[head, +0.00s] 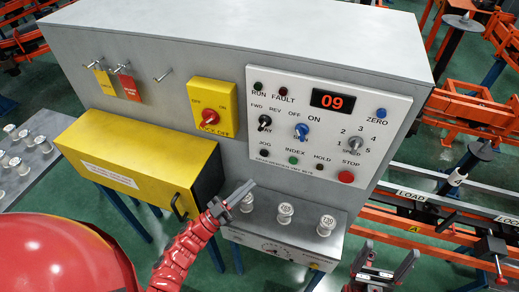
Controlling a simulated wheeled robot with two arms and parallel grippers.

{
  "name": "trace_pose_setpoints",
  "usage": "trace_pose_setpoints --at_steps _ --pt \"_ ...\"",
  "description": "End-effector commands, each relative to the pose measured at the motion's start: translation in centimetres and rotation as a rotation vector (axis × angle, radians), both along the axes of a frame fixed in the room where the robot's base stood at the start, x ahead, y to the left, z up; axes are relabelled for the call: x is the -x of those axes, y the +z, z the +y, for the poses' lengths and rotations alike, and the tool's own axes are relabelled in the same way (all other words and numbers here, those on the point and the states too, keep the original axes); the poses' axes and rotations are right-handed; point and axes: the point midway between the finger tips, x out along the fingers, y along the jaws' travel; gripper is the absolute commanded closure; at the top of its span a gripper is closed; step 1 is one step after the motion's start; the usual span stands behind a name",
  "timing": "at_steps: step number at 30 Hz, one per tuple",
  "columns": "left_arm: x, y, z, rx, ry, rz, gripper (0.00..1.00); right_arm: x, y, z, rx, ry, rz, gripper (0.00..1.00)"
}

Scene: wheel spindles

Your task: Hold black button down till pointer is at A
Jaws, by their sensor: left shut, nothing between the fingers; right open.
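A dark, seemingly black button (264,153) is at the lower left of the white control panel (390,105), by the JOG label. Another dark button (319,167) is by HOLD. A round white dial (278,250) is on the front below the shelf; its pointer and letters are too small to read. My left gripper (240,194), on the red arm, is shut and empty below the panel's lower left, apart from the buttons. My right gripper (386,266) is open and empty at the bottom, right of the shelf.
The panel also has a green button (293,160), red STOP button (346,177), knobs and a display (332,100) reading 09. White-topped cylinders (284,213) stand on the shelf. A yellow box (140,163) is at left; orange rails (430,220) are at right.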

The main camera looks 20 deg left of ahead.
Motion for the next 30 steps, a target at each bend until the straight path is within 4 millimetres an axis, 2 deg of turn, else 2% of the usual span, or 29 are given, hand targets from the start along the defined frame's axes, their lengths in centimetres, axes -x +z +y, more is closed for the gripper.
trace_pose_setpoints --at_steps 11,17,27,30 --pt "-0.9 0.0 0.0 0.000 0.000 -0.004 1.00 0.0 -0.3 0.0 0.000 0.000 0.000 0.12" --pt "-2.9 0.0 -0.2 0.001 0.000 -0.006 1.00 0.0 -0.8 0.0 0.000 0.000 0.000 0.12" --pt "-7.6 -0.1 -0.3 0.000 -0.001 -0.006 1.00 0.0 -2.4 0.0 0.000 0.000 0.000 0.12" --pt "-8.4 -0.1 -0.4 0.000 -0.001 -0.004 1.00 0.0 -2.7 0.0 0.000 0.000 0.000 0.12"
